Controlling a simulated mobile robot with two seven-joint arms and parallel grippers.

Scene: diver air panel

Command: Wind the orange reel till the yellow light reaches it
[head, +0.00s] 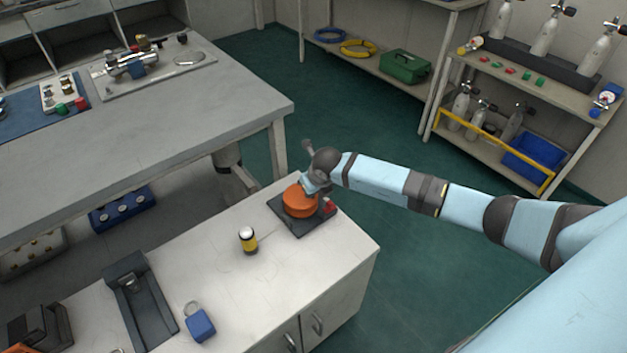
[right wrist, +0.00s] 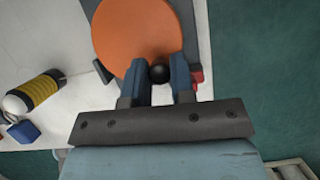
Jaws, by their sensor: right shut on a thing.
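The orange reel (head: 299,203) sits on a dark base plate (head: 306,227) near the far right end of the white cabinet top. It shows as a large orange disc (right wrist: 138,38) in the right wrist view. My right gripper (head: 308,184) is over the reel, shut on its black knob (right wrist: 158,73) at the disc's rim; its fingers (right wrist: 166,76) stand on either side. The yellow light (head: 248,240), a yellow and black cylinder with a white top, stands left of the reel, apart from it. It also shows in the right wrist view (right wrist: 41,91). My left gripper is out of view.
A small red part (head: 329,204) sits on the plate's right side. A blue padlock (head: 200,323) and a dark tray (head: 135,297) lie on the nearer cabinet top. A grey workbench (head: 190,115) stands behind. The cabinet top around the light is clear.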

